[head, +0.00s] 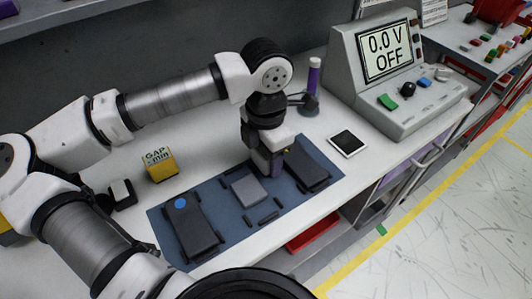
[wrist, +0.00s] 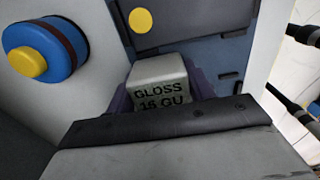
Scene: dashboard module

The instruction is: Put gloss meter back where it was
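The gloss meter (wrist: 160,88) is a pale grey block marked "GLOSS 15 GU" in the wrist view. My gripper (head: 270,172) points down at the back edge of the blue mat (head: 225,215), just left of the dark right-hand panel (head: 308,165). In the wrist view, purple fingers of my gripper (wrist: 160,100) lie close against both sides of the gloss meter, shut on it. In the head view, the gripper hides the meter. I cannot tell whether the meter touches the surface below.
A dark panel with a blue dot (head: 192,230) and a grey block (head: 248,191) lie on the mat. A yellow gap gauge (head: 160,165) and a black-white device (head: 122,193) stand left. A blue-yellow cylinder (wrist: 45,50) is near the gripper. A tablet (head: 348,143) and console (head: 400,80) stand right.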

